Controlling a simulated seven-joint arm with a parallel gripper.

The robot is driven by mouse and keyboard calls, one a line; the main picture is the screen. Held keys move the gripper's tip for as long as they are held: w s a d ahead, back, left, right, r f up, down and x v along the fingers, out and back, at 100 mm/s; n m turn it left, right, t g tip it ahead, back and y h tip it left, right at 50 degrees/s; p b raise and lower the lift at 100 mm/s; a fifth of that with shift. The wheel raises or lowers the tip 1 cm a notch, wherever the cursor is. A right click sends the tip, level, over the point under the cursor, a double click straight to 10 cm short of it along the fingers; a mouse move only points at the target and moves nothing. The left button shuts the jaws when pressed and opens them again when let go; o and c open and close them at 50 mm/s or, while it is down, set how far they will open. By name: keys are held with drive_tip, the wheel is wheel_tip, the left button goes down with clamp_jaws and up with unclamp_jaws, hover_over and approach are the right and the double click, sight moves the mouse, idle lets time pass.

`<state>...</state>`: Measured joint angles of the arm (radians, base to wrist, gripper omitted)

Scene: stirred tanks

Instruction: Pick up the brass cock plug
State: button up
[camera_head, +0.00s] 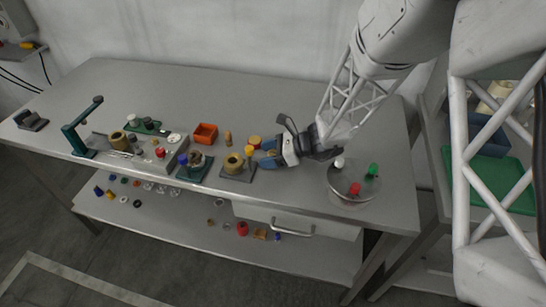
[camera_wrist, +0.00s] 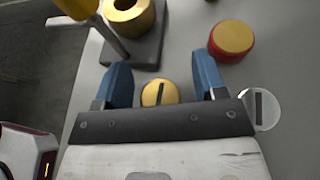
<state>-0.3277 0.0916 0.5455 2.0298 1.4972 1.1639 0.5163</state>
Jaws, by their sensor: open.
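A round brass-yellow piece with a dark slot across its top (camera_wrist: 159,93), which looks like the brass cock plug, lies between the fingers of my gripper in the wrist view. Its lower edge is hidden by the gripper's dark front bar. My gripper (camera_wrist: 161,68) is open, with one blue finger on each side of the piece and a visible gap on both sides. In the head view my gripper (camera_head: 267,153) is low over the bench, and the plug cannot be made out there. I cannot tell the fingertips' height above the bench.
A similar pale slotted disc (camera_wrist: 262,110) lies just right of the right finger. A red piece with a yellow top (camera_wrist: 232,38) stands beyond it. A grey stand with a brass ring (camera_wrist: 129,16) is ahead left. A round tray (camera_head: 340,190) and an orange bin (camera_head: 205,133) are on the bench.

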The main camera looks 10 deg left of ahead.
idle(0.3)
drive_tip(key=c, duration=1)
drive_tip(key=shift+c, duration=0.2)
drive_tip(key=shift+r, duration=0.1)
drive_tip(key=shift+r, duration=4.95)
